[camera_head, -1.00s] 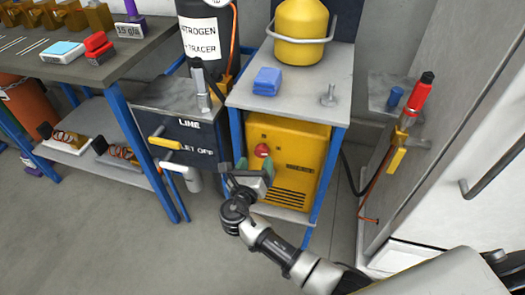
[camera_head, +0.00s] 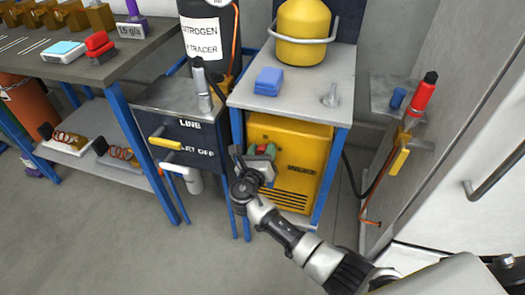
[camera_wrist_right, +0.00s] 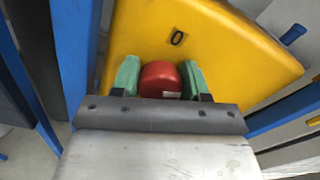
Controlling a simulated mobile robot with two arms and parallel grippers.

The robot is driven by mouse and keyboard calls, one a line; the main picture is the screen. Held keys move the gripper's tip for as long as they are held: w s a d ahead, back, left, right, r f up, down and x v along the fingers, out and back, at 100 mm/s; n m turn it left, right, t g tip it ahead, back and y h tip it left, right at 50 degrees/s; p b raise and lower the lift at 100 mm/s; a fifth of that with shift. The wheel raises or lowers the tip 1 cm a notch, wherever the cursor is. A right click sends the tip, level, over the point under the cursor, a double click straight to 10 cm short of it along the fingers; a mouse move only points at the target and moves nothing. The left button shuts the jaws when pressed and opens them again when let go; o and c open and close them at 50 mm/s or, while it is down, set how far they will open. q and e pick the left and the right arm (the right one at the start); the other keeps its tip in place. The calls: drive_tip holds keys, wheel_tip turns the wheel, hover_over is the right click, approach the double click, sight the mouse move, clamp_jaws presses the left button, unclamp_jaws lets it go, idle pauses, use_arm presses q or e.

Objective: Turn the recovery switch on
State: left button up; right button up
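The recovery switch is a red knob (camera_wrist_right: 160,80) on the front of a yellow machine (camera_head: 300,143). A "0" mark shows on the yellow panel just above the knob in the right wrist view. My right gripper (camera_wrist_right: 160,82) has one green fingertip on each side of the knob, close against it, and appears shut on it. In the head view my right gripper (camera_head: 262,152) is at the machine's front left, with a little red showing between its fingertips. The gripper hides most of the knob there. My left gripper is not in view.
The machine stands under a blue-legged table (camera_head: 310,97) that carries a blue block (camera_head: 269,80) and a yellow cylinder (camera_head: 302,33). A dark box with a yellow handle (camera_head: 165,142) is just left. A red-topped tool (camera_head: 424,95) hangs at the right.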

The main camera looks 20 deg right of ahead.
drive_tip(key=shift+m, duration=0.6)
drive_tip(key=shift+c, duration=0.3)
drive_tip(key=shift+m, duration=1.2)
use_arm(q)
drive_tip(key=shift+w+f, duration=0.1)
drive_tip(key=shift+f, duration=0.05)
use_arm(e)
drive_tip(key=o, duration=0.9)
drive_tip(key=shift+s, duration=0.1)
